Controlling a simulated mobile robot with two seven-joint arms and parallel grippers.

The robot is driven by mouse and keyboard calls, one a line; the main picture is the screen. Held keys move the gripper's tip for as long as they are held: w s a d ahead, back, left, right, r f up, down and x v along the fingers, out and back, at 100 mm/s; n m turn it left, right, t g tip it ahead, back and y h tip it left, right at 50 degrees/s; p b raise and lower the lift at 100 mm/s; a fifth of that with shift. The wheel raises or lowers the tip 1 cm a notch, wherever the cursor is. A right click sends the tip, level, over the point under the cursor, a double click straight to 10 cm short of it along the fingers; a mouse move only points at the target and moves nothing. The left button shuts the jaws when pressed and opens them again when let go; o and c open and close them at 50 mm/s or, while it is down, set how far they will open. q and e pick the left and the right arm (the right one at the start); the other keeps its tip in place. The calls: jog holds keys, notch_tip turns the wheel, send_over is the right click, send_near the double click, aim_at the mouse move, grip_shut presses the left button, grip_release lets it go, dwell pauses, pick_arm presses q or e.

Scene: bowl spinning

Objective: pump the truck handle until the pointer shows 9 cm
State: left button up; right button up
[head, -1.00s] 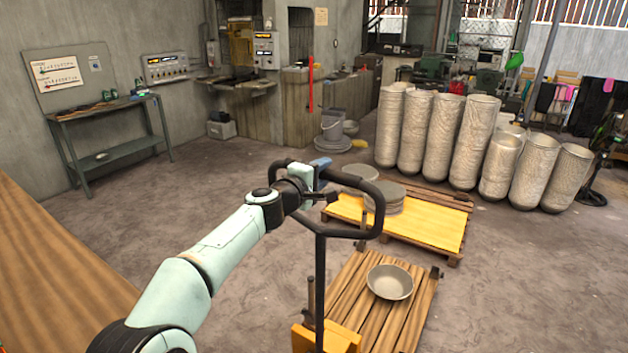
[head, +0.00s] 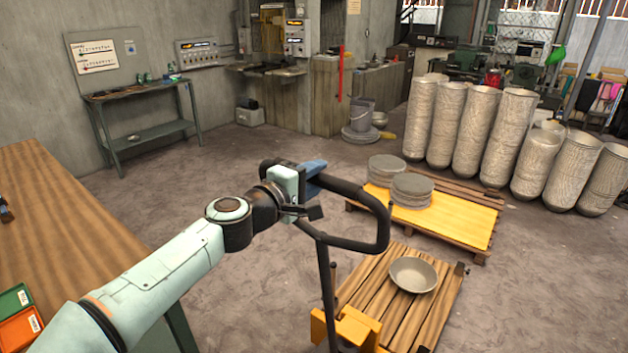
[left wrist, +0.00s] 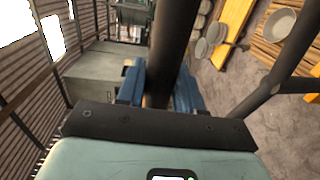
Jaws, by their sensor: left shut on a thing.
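The truck handle (head: 386,222) is a black loop on a dark upright bar in the head view. The bar runs down to the yellow truck body (head: 345,328). My left gripper (head: 312,172) is shut on the top left part of the loop. In the left wrist view the handle bar (left wrist: 170,50) passes between the blue fingers of my left gripper (left wrist: 160,90). The truck stands at a wooden pallet (head: 385,290) that carries one grey bowl (head: 413,275). I cannot make out the pointer or a scale. My right gripper is not in view.
Behind the truck a second pallet (head: 470,225) with a yellow top holds stacks of grey discs (head: 412,185). Several tall pale cylinders (head: 470,125) stand at the back right. A wooden table (head: 60,220) is on the left. Open floor lies right of the pallets.

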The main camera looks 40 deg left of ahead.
pick_arm(q)
jog(key=shift+f, duration=0.2)
jog(key=s+d+f+b, duration=0.1)
jog(key=s+f+b, duration=0.1)
jog(key=s, duration=1.2)
jog(key=shift+d+f+b, duration=0.3)
jog(key=shift+f+b, duration=0.1)
jog(key=shift+f, duration=0.25)
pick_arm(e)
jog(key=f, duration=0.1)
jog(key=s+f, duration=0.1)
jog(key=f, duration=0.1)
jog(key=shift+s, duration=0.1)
pick_arm(q)
jog(key=shift+s, duration=0.1)
jog(key=s+f+b, duration=0.1)
jog(key=s, duration=0.3)
jog(key=s+d+f+b, duration=0.1)
jog(key=s+f, duration=0.1)
jog(key=s, duration=0.3)
jog(key=s+f+b, duration=0.2)
jog(key=s, duration=0.2)
jog(key=shift+s+d+f, duration=0.2)
jog(key=shift+s+d, duration=0.1)
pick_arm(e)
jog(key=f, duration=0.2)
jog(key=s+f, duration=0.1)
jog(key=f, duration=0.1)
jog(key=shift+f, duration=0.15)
